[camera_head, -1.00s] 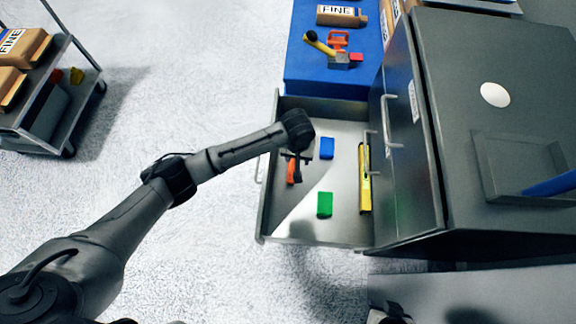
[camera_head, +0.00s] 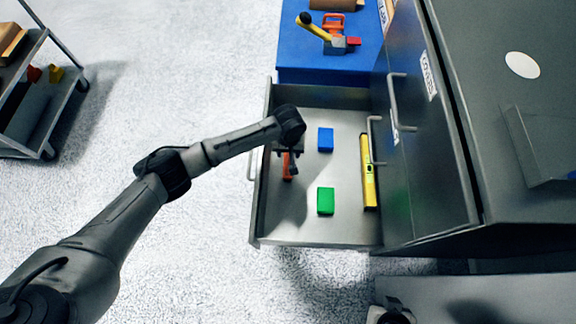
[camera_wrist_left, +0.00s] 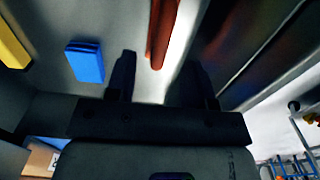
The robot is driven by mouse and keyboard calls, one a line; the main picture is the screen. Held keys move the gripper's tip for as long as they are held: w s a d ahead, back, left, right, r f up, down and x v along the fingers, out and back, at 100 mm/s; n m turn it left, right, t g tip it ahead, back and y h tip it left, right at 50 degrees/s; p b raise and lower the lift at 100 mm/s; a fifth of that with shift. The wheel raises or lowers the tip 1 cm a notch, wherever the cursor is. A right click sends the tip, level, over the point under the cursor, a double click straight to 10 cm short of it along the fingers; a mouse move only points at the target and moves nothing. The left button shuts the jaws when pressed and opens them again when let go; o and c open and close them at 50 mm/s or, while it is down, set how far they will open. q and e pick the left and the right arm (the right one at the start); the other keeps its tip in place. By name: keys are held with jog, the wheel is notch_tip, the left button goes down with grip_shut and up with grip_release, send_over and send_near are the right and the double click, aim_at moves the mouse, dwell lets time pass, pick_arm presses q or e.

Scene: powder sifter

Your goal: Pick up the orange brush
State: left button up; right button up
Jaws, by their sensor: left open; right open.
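The orange brush (camera_head: 287,174) lies in the open drawer near its left side, partly hidden under my left gripper (camera_head: 290,160). In the left wrist view the brush (camera_wrist_left: 162,32) is a long orange-red piece, cut off by the top edge. It lies ahead of the gap between the two fingers of my left gripper (camera_wrist_left: 158,68). The fingers are spread on either side of its line, and I see no contact.
The metal drawer (camera_head: 310,233) also holds a blue block (camera_head: 326,139), a green block (camera_head: 326,201) and a yellow level (camera_head: 368,172). The grey cabinet (camera_head: 490,130) stands right of it. A blue surface (camera_head: 305,68) with tools lies behind. A cart (camera_head: 25,110) stands far left.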

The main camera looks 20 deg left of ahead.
aim_at(288, 157)
pick_arm(q)
jog(key=shift+w+a+f+b, duration=0.1)
jog(key=shift+f+b, duration=1.25)
jog(key=shift+f, duration=0.05)
jog(key=shift+a+f+b, duration=0.1)
jog(key=shift+f+b, duration=1.2)
jog(key=shift+f, duration=0.1)
grip_shut()
